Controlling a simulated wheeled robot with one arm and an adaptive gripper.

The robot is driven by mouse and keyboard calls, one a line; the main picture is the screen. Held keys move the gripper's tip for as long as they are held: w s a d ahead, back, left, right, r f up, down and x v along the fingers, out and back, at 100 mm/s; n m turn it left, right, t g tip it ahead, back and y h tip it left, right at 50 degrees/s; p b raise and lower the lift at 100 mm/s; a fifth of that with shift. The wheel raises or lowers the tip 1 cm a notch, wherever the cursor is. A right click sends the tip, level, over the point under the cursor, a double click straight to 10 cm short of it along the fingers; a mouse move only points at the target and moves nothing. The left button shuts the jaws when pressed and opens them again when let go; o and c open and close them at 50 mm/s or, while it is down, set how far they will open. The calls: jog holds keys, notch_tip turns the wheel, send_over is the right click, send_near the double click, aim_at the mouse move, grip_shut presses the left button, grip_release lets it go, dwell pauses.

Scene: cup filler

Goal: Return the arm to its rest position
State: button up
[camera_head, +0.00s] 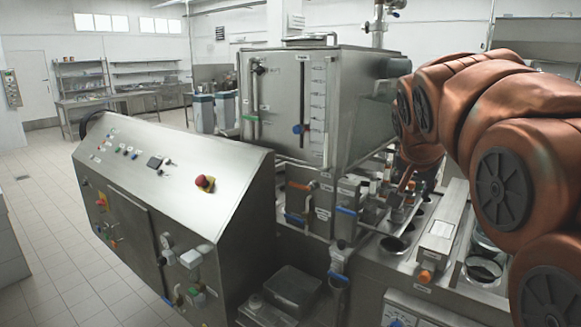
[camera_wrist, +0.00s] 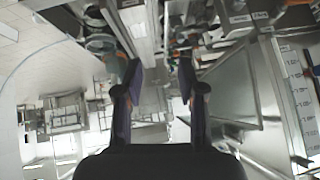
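My arm (camera_head: 490,130), copper-orange with dark round joint caps, is bent along the right side of the head view. Its far end reaches toward the steel machine. My gripper (camera_wrist: 160,75) shows in the wrist view with its two dark fingers apart and nothing between them. In the head view I cannot make out the fingers clearly against the fittings below the arm.
A steel tank (camera_head: 285,110) with a level scale stands left of the arm. The control console (camera_head: 170,175) with a red button (camera_head: 205,183) is further left. Filling fittings (camera_head: 395,245) and a glass vessel (camera_head: 483,268) sit below the arm. Tiled floor (camera_head: 40,220) is clear at the left.

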jog(key=s+a+f+n+g+y, duration=0.1)
jog(key=s+a+f+n+g, duration=0.1)
jog(key=s+f, duration=0.7)
jog(key=s+a+f+n+g+y, duration=0.1)
jog(key=s+a+f+n+g, duration=0.1)
jog(key=s+f, duration=0.6)
jog(key=s+a+f+n+g+y, duration=0.1)
jog(key=s+a+f+n+g, duration=0.2)
jog(key=s+f, duration=0.6)
jog(key=s+n+g, duration=0.1)
jog(key=s+g, duration=0.1)
jog(key=s, duration=0.9)
jog(key=shift+f, duration=0.3)
